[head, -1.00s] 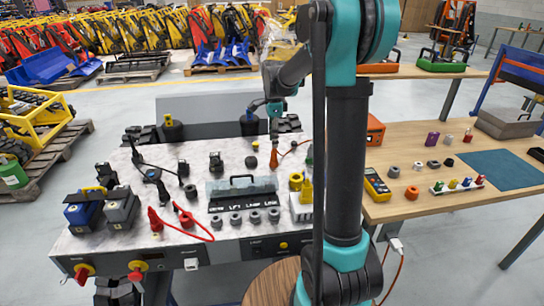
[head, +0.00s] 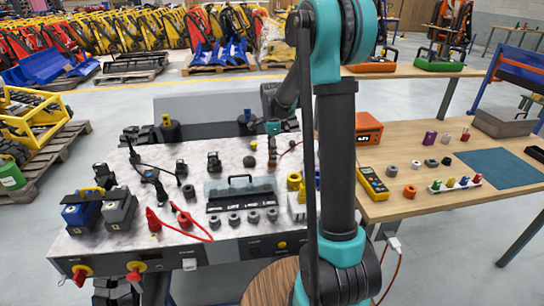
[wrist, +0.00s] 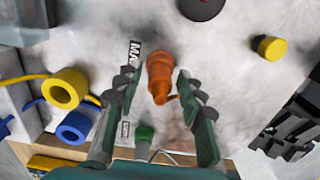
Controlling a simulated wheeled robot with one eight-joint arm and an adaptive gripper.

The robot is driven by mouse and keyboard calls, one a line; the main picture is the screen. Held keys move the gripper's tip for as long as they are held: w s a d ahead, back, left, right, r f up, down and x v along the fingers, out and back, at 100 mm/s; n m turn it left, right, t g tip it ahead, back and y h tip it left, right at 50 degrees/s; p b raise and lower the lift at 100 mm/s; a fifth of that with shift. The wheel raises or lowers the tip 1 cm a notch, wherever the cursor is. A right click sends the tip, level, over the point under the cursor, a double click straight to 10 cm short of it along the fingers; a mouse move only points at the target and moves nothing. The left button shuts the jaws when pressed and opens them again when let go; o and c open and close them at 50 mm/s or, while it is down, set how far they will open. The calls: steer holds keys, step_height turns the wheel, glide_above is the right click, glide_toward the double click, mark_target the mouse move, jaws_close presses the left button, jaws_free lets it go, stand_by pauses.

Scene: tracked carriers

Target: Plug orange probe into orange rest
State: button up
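The orange probe (wrist: 160,75) stands on the pale bench top in the wrist view. Its narrow end points toward my gripper (wrist: 158,80). My gripper's two dark green fingers are open, one on each side of the probe, with a visible gap at both sides. In the head view my gripper (head: 272,152) reaches down at the bench's back right and hides most of the probe. An orange ring (head: 411,191) lies on the wooden table at right; I cannot tell whether it is the orange rest.
Close to the gripper are a yellow ring (wrist: 64,88), a blue ring (wrist: 74,127), a green-topped piece (wrist: 144,133) and a yellow-topped post (wrist: 270,47). A black carrier (wrist: 290,120) is at right. Red leads (head: 185,222) lie on the bench's front left.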

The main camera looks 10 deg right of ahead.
jaws_close()
steer(key=shift+r, duration=0.2)
steer(key=shift+r, duration=1.2)
steer(key=shift+r, duration=0.1)
steer(key=shift+r, duration=1.7)
steer(key=c, duration=0.5)
jaws_free()
jaws_close()
